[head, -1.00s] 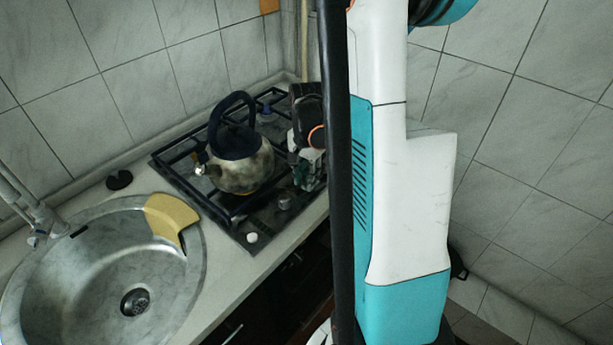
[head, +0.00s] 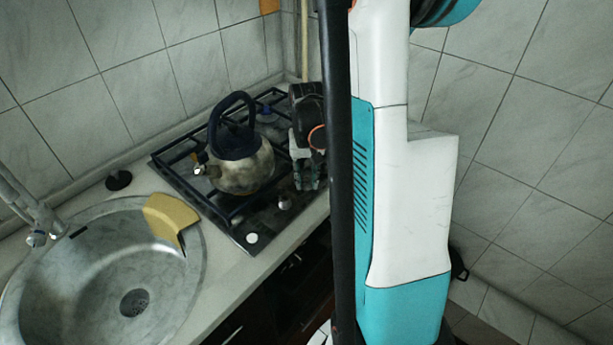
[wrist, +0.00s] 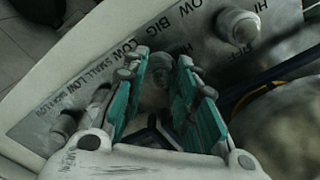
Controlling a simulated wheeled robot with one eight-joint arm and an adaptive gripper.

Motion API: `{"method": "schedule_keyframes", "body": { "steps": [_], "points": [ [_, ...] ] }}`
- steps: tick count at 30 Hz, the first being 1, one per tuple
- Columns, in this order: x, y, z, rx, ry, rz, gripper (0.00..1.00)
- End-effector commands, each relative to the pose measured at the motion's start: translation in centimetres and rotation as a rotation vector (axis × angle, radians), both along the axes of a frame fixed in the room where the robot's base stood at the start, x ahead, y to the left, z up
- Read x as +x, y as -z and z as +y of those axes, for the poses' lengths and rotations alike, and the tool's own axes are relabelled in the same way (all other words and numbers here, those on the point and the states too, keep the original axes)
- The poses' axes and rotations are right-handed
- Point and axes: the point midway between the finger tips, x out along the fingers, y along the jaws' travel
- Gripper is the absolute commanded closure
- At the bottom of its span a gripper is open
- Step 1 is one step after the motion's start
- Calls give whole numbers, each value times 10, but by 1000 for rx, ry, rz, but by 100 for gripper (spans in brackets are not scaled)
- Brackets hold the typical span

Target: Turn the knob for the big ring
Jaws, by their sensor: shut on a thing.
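The dark stove control panel (wrist: 120,52) fills much of the wrist view, with printed words including LOW, BIG, HI and SMALL. A round grey knob (wrist: 156,88) sits between my gripper's teal fingers, just below the word BIG. My gripper (wrist: 166,62) is shut on this knob, one finger on each side; the fingers partly hide it. In the head view my gripper (head: 307,184) is at the right end of the stove's front panel, beside the kettle. The rings under the pan supports are mostly hidden.
A worn kettle (head: 243,172) stands on the stove grate (head: 190,178), close left of my gripper. Another knob (wrist: 237,28) is at upper right in the wrist view; more are at left (wrist: 68,121).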

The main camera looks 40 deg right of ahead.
Motion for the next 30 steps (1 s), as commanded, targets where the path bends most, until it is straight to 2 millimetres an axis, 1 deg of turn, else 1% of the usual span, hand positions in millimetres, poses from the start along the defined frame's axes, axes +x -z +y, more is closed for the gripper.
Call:
{"method": "schedule_keyframes", "body": {
  "steps": [15,16,17,18,19,30],
  "points": [
    [0,0,0,0,-20,0,97],
    [0,0,0,0,-20,0,71],
    [0,0,0,0,-20,0,64],
    [0,0,0,0,-20,0,55],
    [0,0,0,0,-20,0,52],
    [0,-2,0,0,-20,0,52]
  ]
}}
